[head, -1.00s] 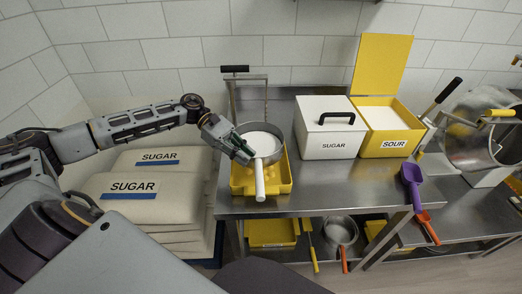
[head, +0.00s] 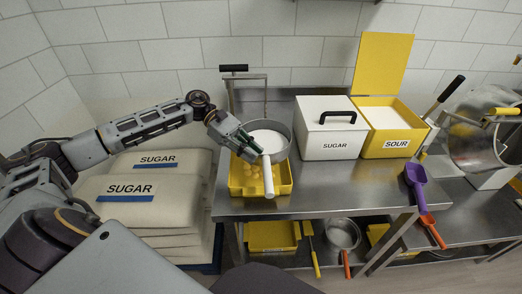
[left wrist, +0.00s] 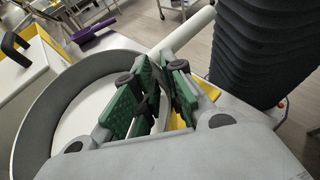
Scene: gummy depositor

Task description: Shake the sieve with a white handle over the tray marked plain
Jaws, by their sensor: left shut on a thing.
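The sieve (head: 285,152) is a round grey pan with white powder inside and a white handle (head: 268,178). My left gripper (head: 245,150) is shut on the sieve at the handle's root beside the rim. In the left wrist view the green finger pads (left wrist: 155,92) close there, with the sieve wall (left wrist: 40,105) at left and the handle (left wrist: 192,28) running up right. The sieve is above a yellow tray (head: 240,191) on the steel bench, covering its back part. Orange-yellow pieces (head: 252,181) show in the tray's left part. No tray marking is readable. My right gripper is out of view.
A white SUGAR box (head: 325,143) and an open yellow SOUR box (head: 397,143) stand right of the tray. A metal stand (head: 232,90) with a black grip is behind it. SUGAR sacks (head: 130,189) are at left. A purple scoop (head: 416,188) is at the bench's right edge.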

